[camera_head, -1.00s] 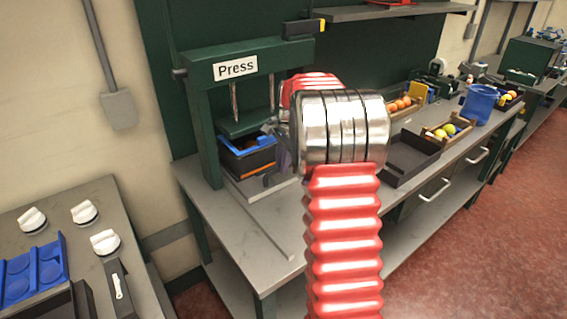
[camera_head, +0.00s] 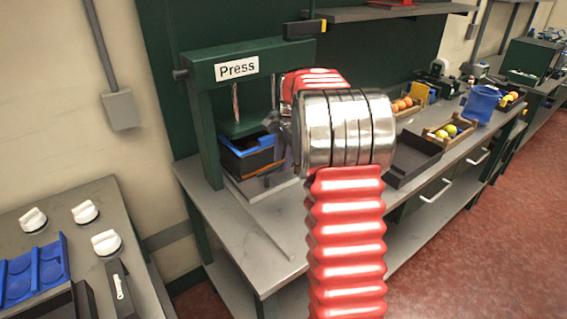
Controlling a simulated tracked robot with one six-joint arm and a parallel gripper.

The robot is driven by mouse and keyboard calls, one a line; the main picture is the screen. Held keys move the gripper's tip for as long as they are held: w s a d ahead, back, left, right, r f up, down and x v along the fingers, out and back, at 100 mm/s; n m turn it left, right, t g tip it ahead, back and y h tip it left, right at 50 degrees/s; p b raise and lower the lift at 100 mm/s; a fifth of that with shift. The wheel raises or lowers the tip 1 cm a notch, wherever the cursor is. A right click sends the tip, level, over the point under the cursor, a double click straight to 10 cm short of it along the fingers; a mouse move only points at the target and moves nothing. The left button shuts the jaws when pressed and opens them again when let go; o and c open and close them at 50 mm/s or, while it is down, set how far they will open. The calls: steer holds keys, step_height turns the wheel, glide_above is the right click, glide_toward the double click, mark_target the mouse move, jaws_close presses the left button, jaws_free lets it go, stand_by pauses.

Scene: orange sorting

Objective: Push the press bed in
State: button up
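The green press (camera_head: 203,125) with its white "Press" sign stands on the grey workbench at the left. Under its raised green plate is a dark container with a blue rim (camera_head: 248,147) and an orange edge. It sits over the grey press bed (camera_head: 245,188), which shows below it and sticks out a little at the front. My gripper (camera_head: 281,150) is at the container's right side, mostly hidden behind my red and silver arm. I cannot tell whether it touches the bed or whether its fingers are open or shut.
A thin rail or bar (camera_head: 262,222) runs along the bench in front of the press. To the right are an empty black tray (camera_head: 414,163), crates of fruit (camera_head: 450,134) and a blue bucket (camera_head: 481,103). A counter with white knobs (camera_head: 106,243) stands at the left.

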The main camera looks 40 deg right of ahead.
step_height(320, 180, up, 12)
steer(key=s, duration=0.2)
steer(key=shift+s+f, duration=0.15)
steer(key=shift+f, duration=0.1)
stand_by(0.5)
steer(key=s+a+f+n, duration=0.4)
steer(key=f+n, duration=0.1)
steer(key=n, duration=0.1)
steer(key=s+a+n+t, duration=0.3)
steer(key=s+a+n, duration=0.8)
steer(key=s+a, duration=1.3)
steer(key=shift+a+r+n, duration=0.2)
steer(key=shift+a+n, duration=0.2)
steer(key=shift+a, duration=0.4)
